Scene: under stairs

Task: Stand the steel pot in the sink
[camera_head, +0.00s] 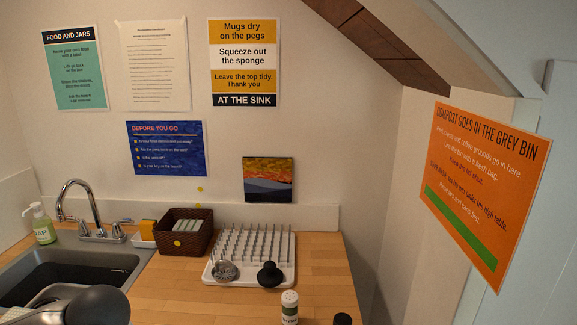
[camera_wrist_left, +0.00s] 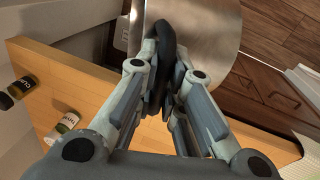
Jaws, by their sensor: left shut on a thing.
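The steel pot (camera_wrist_left: 215,28) shows in the left wrist view at the top, a shiny metal body with a dark curved handle (camera_wrist_left: 158,45). My left gripper (camera_wrist_left: 163,92) is shut on the handle. The pot is partly cut off by the frame, and its base is hidden. The grey sink (camera_head: 125,262) is at the lower left of the head view, with a chrome tap (camera_head: 88,208) behind it. Part of my left arm covers its near side. I cannot make out the pot or left fingertips in the head view. My right gripper is not in view.
A soap bottle (camera_head: 43,226) stands left of the tap. A brown basket (camera_head: 182,240) and a white peg rack (camera_head: 250,262) stand right of the sink. A jar (camera_head: 289,306) and a dark lid (camera_head: 342,319) are near the front. The wooden counter (camera_head: 325,275) is bare at right.

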